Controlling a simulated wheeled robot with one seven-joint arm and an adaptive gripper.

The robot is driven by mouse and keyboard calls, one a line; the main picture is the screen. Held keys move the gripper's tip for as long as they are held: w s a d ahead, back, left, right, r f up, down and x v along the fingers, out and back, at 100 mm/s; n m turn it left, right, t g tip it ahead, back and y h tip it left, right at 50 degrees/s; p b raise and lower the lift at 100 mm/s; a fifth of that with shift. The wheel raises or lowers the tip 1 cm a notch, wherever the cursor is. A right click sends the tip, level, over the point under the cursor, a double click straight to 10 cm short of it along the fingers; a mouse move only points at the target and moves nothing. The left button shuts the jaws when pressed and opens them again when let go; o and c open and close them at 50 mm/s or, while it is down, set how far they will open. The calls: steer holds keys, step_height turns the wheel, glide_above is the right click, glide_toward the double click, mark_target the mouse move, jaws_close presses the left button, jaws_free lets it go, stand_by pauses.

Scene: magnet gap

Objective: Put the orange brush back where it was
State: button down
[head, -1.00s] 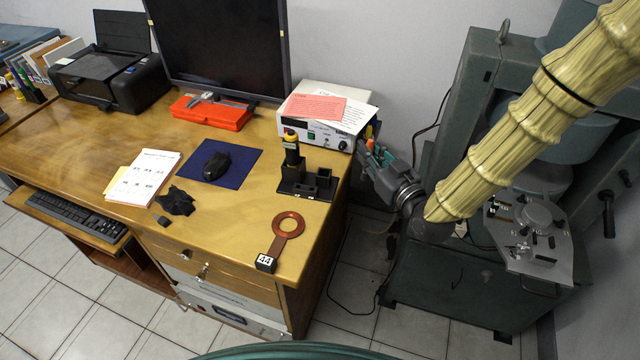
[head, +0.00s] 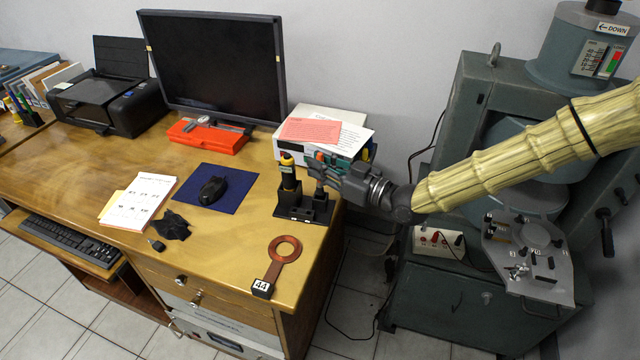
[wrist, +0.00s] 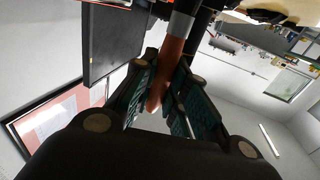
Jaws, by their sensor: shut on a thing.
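My gripper (head: 316,168) is shut on the orange brush (head: 319,157) above the right part of a black holder (head: 292,213) near the desk's right edge. In the wrist view the brush's orange handle (wrist: 171,62) is between the fingers, with a grey collar and a dark end beyond. In the head view the dark end points down at the holder; I cannot tell whether it is inside a slot. A black tool with a yellow top (head: 288,173) stands upright in the holder's left part, close beside my gripper.
A white instrument box with papers (head: 325,133) stands just behind the holder. A copper ring with a handle (head: 284,252) and a "44" tag (head: 262,286) lie in front. A blue mat (head: 222,197) with a black mouse is left. Large grey-green machinery (head: 480,120) stands right.

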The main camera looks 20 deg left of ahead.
mark_target(322, 186)
steer(key=shift+f, duration=2.4)
steer(key=shift+f, duration=0.1)
steer(key=c, duration=1.4)
jaws_free()
steer(key=shift+c, duration=0.2)
steer(key=shift+d, duration=0.1)
steer(key=v, duration=1.2)
steer(key=shift+b, duration=0.4)
